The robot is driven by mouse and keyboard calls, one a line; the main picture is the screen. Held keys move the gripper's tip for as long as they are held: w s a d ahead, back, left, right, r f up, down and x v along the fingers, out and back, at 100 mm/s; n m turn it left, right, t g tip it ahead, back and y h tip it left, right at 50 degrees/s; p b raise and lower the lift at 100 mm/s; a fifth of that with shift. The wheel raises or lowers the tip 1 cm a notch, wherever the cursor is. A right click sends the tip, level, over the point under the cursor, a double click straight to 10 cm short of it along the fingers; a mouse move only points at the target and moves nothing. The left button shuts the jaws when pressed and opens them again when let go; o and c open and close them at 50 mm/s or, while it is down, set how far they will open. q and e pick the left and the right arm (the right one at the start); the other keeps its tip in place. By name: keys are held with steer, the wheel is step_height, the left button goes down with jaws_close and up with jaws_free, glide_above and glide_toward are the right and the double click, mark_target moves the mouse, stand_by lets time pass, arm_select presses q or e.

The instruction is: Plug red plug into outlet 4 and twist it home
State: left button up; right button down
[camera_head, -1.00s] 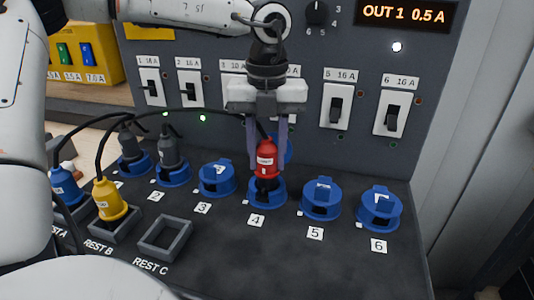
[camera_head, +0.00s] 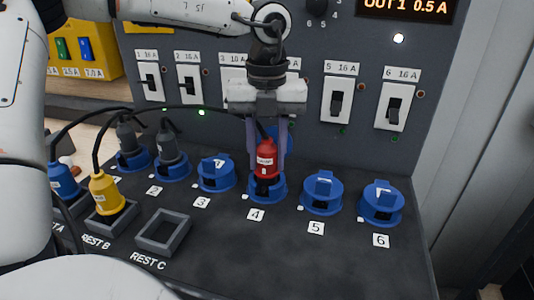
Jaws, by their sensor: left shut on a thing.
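The red plug (camera_head: 266,160) stands upright at outlet 4 (camera_head: 268,190), its dark lower end at the mouth of the blue socket. Whether it is fully seated I cannot tell. The outlet's blue lid is open behind it. My left gripper (camera_head: 267,150) points down and is shut on the red plug, one finger on each side. A black cable runs from the plug's top to the left. My right gripper is not in view.
Grey plugs sit in outlets 1 (camera_head: 132,160) and 2 (camera_head: 172,168). Rest C (camera_head: 163,234) is empty. Switches line the panel behind.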

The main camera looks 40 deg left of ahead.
arm_select(q)
steer(key=shift+f+b, duration=0.5)
steer(key=shift+f, duration=0.1)
steer(key=shift+m, duration=1.5)
steer(key=shift+m, duration=1.4)
jaws_close()
steer(key=m, duration=0.3)
steer(key=shift+s, duration=0.1)
